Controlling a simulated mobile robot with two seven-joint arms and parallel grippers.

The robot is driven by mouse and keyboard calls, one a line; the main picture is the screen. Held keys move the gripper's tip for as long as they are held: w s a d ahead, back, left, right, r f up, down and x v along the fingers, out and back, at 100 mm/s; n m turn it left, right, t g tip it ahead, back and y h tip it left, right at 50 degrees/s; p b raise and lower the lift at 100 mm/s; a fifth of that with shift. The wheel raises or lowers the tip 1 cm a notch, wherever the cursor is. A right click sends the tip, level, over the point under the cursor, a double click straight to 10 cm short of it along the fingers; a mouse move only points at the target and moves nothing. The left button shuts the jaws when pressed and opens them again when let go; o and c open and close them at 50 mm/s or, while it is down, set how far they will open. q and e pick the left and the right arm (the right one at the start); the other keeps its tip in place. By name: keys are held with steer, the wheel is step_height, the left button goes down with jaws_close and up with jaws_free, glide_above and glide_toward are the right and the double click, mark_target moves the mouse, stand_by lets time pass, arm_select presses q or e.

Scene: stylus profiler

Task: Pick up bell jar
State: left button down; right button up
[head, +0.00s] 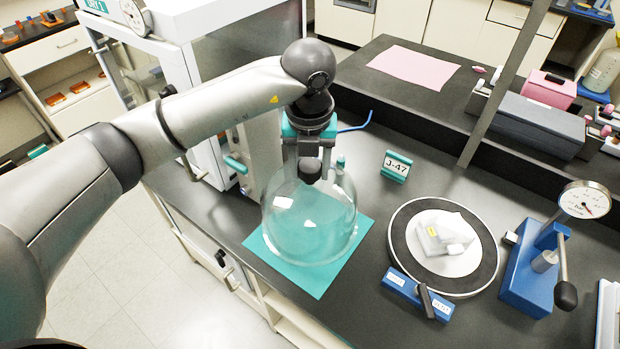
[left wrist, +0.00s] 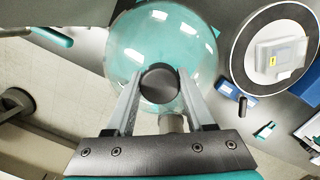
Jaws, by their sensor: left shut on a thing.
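The bell jar (head: 309,220) is a clear glass dome with a black knob (head: 310,170) on top. In the head view it stands upright over a teal mat (head: 322,280) near the bench's front edge; I cannot tell whether its rim touches the mat. My left gripper (head: 309,172) comes down from above and is shut on the knob. In the left wrist view the two fingers of the gripper (left wrist: 159,84) are on either side of the knob, with the glass dome (left wrist: 130,50) below. My right gripper is not in view.
Right of the jar is a round plate with a black ring (head: 403,240) bearing a pale block (head: 440,235). A blue valve block (head: 415,295) and a blue press with a dial gauge (head: 530,270) stand nearby. A J-47 sign (head: 396,166) stands behind. A white cabinet (head: 215,60) is at back left.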

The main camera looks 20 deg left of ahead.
arm_select(q)
step_height(320, 180, up, 16)
steer(key=shift+r, duration=0.2)
steer(key=c, duration=0.9)
jaws_free()
jaws_close()
steer(key=shift+f, duration=0.1)
